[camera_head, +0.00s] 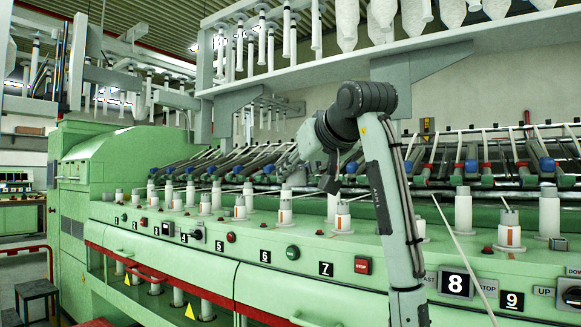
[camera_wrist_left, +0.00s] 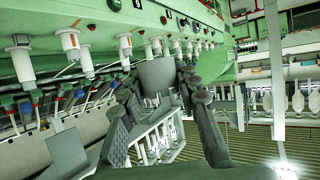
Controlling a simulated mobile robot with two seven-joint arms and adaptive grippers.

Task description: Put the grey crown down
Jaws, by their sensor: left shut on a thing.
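The grey crown (camera_wrist_left: 158,75) shows in the left wrist view as a plain grey, rounded piece between my left gripper's two fingers. My left gripper (camera_wrist_left: 160,92) is shut on it. In the head view my left gripper (camera_head: 328,181) is small and dark, hanging from my bent arm in front of the green machine's spindle row. The crown cannot be made out clearly there. In the wrist view the fingers hide part of its sides. My right gripper is in neither view.
The long green machine (camera_head: 190,255) carries a row of white spindles (camera_head: 285,206), numbered plates and buttons along its front ledge. A red rail (camera_head: 200,294) runs below. Slanted dark arms and a pale overhead beam (camera_head: 300,72) stand behind. A dark stool (camera_head: 36,290) is at lower left.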

